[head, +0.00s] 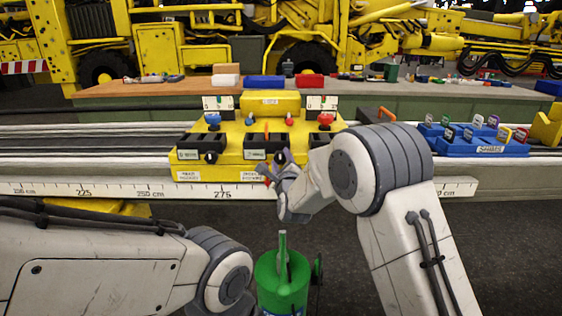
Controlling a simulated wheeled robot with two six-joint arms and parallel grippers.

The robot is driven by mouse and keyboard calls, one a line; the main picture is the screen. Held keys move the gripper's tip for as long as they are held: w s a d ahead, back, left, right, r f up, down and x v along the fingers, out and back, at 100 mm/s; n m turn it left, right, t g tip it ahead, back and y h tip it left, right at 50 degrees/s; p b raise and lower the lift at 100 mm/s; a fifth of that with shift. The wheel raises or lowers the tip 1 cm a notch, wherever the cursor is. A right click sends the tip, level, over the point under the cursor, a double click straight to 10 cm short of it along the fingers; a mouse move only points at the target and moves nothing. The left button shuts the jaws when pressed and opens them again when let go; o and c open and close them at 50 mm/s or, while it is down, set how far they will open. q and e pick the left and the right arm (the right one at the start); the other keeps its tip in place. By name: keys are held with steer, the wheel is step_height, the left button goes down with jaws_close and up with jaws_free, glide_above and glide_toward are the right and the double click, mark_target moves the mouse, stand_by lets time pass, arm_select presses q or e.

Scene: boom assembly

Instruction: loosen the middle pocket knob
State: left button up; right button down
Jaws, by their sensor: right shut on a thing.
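A yellow fixture block (200,140) stands on the rail and holds black pockets along its front. The middle pocket (255,143) has a dark round knob (281,157) at its right front. My right gripper (273,169) reaches in from the right and is shut at this knob; the fingers and wrist cover part of it. The left pocket (190,143) has a similar black knob (211,157). The right pocket (318,141) is partly hidden behind my right arm. My left arm lies low at the left, and its gripper does not show.
A green container (283,285) stands below, between my arms. A blue shim rack (480,142) with coloured tags sits right of the fixture. A ruler strip (120,190) runs along the rail's front. Blue and red bins (264,82) stand on the bench behind.

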steer(key=n+b, duration=0.1)
steer(key=n, duration=0.1)
steer(key=shift+f+n, duration=0.1)
steer(key=shift+n, duration=0.2)
steer(key=n, duration=0.2)
steer(key=shift+a+n+g+b, duration=0.1)
steer(key=shift+n+g+b, duration=0.2)
steer(key=shift+b, duration=0.05)
steer(key=n, duration=0.2)
steer(key=shift+n+h, duration=0.3)
steer(key=shift+h, duration=0.1)
steer(key=n+p, duration=0.1)
steer(key=n, duration=0.2)
steer(key=shift+g, duration=0.3)
steer(key=n+h+p, duration=0.1)
steer(key=n+p, duration=0.1)
steer(key=n, duration=0.2)
steer(key=shift+a+p, duration=0.1)
steer(key=shift+p, duration=0.25)
steer(key=n+h+p, duration=0.1)
steer(key=n+p, duration=0.2)
steer(key=n, duration=0.2)
steer(key=n+p, duration=0.2)
steer(key=n, duration=0.2)
steer(key=shift+h, duration=0.4)
steer(key=shift+f+n+p, duration=0.1)
steer(key=shift+n+p, duration=0.75)
steer(key=shift+n, duration=0.65)
steer(key=shift+n+h, duration=0.3)
